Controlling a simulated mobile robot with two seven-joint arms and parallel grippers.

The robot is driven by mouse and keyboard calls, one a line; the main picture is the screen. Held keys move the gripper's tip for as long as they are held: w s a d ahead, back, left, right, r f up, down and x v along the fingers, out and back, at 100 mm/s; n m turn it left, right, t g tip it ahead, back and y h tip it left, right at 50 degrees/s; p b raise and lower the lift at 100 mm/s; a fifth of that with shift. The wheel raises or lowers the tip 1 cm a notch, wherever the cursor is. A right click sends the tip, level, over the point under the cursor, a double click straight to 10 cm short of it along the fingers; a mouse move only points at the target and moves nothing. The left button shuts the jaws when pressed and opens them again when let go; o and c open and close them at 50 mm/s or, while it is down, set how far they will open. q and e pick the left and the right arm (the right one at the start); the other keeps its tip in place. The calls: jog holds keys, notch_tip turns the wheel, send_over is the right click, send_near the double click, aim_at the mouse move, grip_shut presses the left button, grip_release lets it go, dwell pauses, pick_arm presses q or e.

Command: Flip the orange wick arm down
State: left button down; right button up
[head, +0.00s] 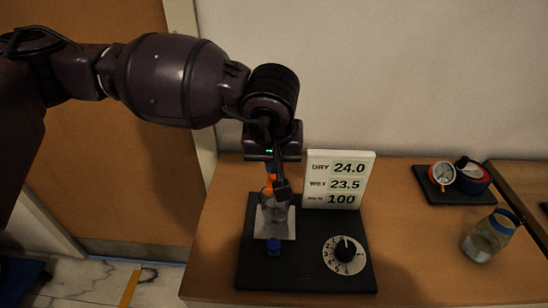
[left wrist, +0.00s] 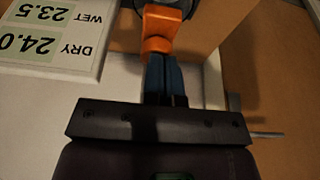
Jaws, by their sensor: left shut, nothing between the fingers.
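The orange wick arm (head: 268,184) shows as a small patch beside my left gripper (head: 281,186) in the head view, above the black base board (head: 305,277). In the left wrist view the orange arm (left wrist: 160,30) lies straight beyond the fingertips, its lower end meeting or just in front of them; I cannot tell if they touch. The left fingers (left wrist: 163,72) are together and hold nothing. The gripper partly hides the orange arm in the head view. My right gripper is not in view.
A white readout panel (head: 340,174) stands right of the gripper. A jar (head: 489,236) and a gauge (head: 442,174) stand to the right on the wooden table (head: 415,230).

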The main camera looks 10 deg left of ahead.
pick_arm(q)
jog(key=v, duration=1)
jog(key=shift+r+p, duration=0.4)
jog(key=shift+p, duration=0.05)
jog(key=shift+s, duration=0.15)
